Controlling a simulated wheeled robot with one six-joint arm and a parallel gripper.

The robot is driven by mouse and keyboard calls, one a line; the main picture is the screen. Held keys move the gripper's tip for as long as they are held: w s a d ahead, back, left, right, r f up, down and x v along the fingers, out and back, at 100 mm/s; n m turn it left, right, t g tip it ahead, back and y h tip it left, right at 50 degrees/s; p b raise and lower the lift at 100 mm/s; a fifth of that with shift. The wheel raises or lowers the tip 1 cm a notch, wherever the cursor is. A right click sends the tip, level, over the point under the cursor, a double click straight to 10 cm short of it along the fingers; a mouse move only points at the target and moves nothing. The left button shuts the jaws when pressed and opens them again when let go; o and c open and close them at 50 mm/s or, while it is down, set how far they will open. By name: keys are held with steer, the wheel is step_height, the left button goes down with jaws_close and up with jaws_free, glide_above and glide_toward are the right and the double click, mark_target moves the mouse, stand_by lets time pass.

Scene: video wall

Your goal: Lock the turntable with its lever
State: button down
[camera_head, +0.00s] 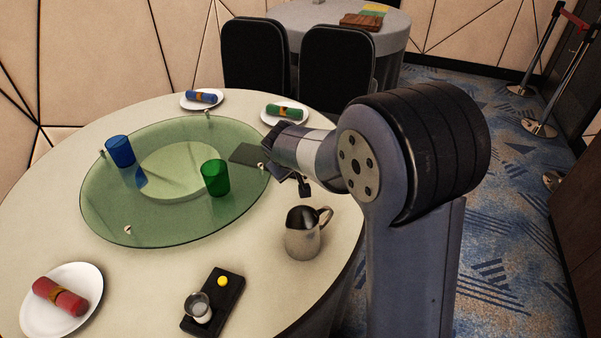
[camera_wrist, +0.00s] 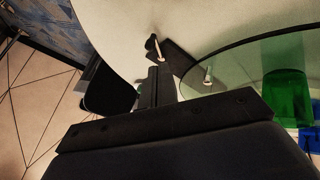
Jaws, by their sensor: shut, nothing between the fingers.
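The green glass turntable (camera_head: 110,205) lies on the round table, with small pegs on its rim; one peg shows near my gripper in the wrist view (camera_wrist: 208,78). A dark plate (camera_head: 245,153) sits at the turntable's right edge. In the wrist view the lever, with a pale upright part (camera_wrist: 156,46), stands by this dark plate (camera_wrist: 178,58), close to the glass rim. My gripper (camera_wrist: 157,72) is shut and empty, its fingertips just short of the lever; I cannot tell whether they touch. In the head view my wrist hides the lever.
A blue cup (camera_head: 120,151) and a green cup (camera_head: 215,177) stand on the turntable. A metal pitcher (camera_head: 303,240) stands near my arm. A black base with a yellow button (camera_head: 222,281) lies in front. Plates with rolled napkins line the table; black chairs (camera_head: 338,62) stand behind.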

steer(key=shift+f, duration=0.1)
steer(key=x, duration=1)
steer(key=shift+w, duration=0.1)
steer(key=shift+d+r+p, duration=0.1)
steer(key=shift+r+p, duration=0.1)
steer(key=shift+p, duration=0.15)
